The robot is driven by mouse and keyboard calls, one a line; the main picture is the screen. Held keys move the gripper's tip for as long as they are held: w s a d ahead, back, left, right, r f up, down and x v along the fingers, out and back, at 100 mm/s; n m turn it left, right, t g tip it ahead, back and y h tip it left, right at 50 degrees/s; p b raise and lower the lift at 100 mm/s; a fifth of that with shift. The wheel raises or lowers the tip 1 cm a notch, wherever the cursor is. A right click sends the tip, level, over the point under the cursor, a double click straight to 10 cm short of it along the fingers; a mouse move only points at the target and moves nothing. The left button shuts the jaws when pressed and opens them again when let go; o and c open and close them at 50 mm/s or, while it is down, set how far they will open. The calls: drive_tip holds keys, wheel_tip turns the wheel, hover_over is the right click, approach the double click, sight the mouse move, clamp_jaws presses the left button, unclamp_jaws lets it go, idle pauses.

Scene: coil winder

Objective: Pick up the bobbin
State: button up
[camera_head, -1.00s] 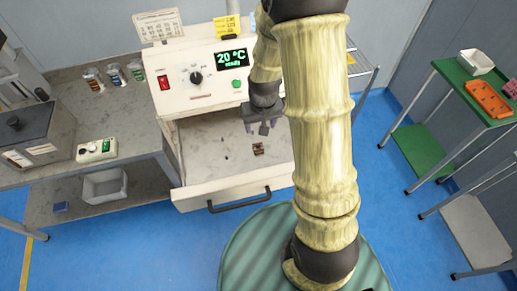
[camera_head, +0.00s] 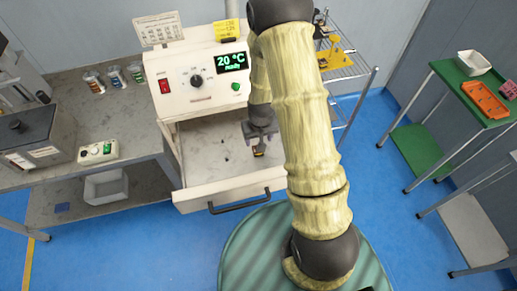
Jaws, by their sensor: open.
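The bobbin (camera_head: 259,151) is a small dark and orange-brown piece on the floor of the open drawer (camera_head: 222,187), under the machine with the green 20 °C display. My gripper (camera_head: 260,146) points down right over it, with its fingers at the bobbin's top. The fingers are open and partly hide the bobbin. I cannot tell whether they touch it.
The drawer walls and its black front handle (camera_head: 240,201) surround the spot. A grey bench with a control box (camera_head: 98,152) and several cans stands left. A wire rack (camera_head: 352,70) stands behind my arm. A green table (camera_head: 450,72) with an orange tray (camera_head: 485,100) is far right.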

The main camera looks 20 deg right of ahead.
drive_tip(key=shift+w+f+p, duration=0.15)
drive_tip(key=shift+f+p, duration=0.05)
drive_tip(key=shift+f, duration=0.75)
drive_tip(key=shift+w+f+p, duration=0.1)
drive_tip(key=shift+f+p, duration=0.1)
drive_tip(key=shift+f, duration=0.7)
drive_tip(key=shift+w+f+p, duration=0.15)
drive_tip(key=shift+f+p, duration=0.35)
drive_tip(key=shift+f, duration=0.15)
drive_tip(key=shift+w+f+p, duration=0.15)
drive_tip(key=shift+f+p, duration=0.35)
drive_tip(key=shift+f, duration=0.1)
drive_tip(key=shift+w+f+p, duration=0.15)
drive_tip(key=shift+f+p, duration=0.05)
drive_tip(key=shift+f, duration=0.5)
drive_tip(key=shift+w+f+p, duration=0.1)
drive_tip(key=shift+f+p, duration=0.1)
drive_tip(key=shift+f, duration=0.45)
drive_tip(key=c, duration=1.1)
